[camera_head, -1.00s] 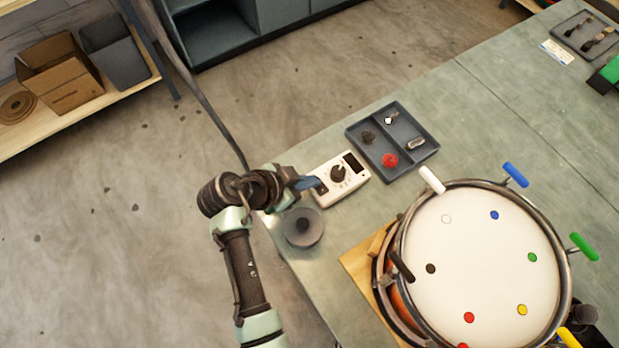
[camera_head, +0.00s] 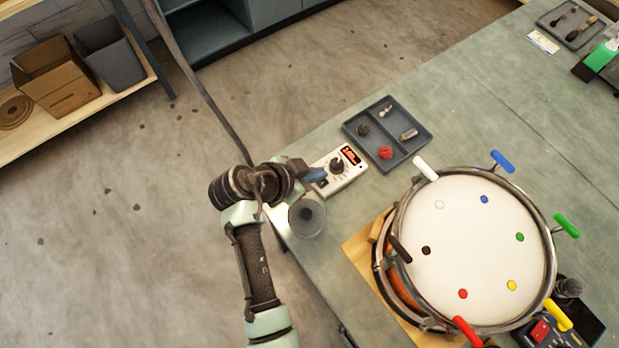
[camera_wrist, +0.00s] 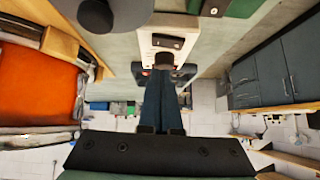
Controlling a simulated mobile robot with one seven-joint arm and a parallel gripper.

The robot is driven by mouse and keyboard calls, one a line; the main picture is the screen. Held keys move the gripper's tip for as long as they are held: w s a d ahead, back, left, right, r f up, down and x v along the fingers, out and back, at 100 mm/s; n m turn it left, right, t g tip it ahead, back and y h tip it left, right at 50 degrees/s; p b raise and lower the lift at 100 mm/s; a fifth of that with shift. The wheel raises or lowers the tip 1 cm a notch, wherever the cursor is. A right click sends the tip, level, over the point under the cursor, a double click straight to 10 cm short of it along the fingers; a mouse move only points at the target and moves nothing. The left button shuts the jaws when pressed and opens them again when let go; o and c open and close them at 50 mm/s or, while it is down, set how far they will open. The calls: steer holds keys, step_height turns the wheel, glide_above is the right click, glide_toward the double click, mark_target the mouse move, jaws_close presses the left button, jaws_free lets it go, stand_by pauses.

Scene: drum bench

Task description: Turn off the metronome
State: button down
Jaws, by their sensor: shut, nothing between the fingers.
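The metronome (camera_head: 345,178) is a white box on the near-left edge of the bench, with a dark round knob and a display (camera_head: 350,155) lit orange-red. It also shows in the wrist view (camera_wrist: 150,26), where the fingers point at it. My gripper (camera_head: 320,174) is shut and empty, its blue fingertips at the end of the metronome away from the display. In the wrist view my gripper (camera_wrist: 163,78) overlaps the near end of the metronome. I cannot tell whether the tips touch it.
A grey divided tray (camera_head: 421,158) with small parts lies behind the metronome. A round grey object (camera_head: 306,216) sits close below my gripper. The white-topped drum (camera_head: 470,245) with coloured handles stands to the right. Bare bench lies beyond the tray.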

steer(key=b+v, duration=0.2)
steer(key=v, duration=0.8)
steer(key=shift+s+r, duration=0.2)
steer(key=shift+s, duration=0.1)
steer(key=b, duration=0.1)
steer(key=w+b, duration=0.1)
steer(key=shift+w+a+r+t+b, duration=0.15)
steer(key=shift+a+r+t+b, duration=0.05)
steer(key=shift+a+t+b, duration=0.15)
steer(key=shift+d+f, duration=0.1)
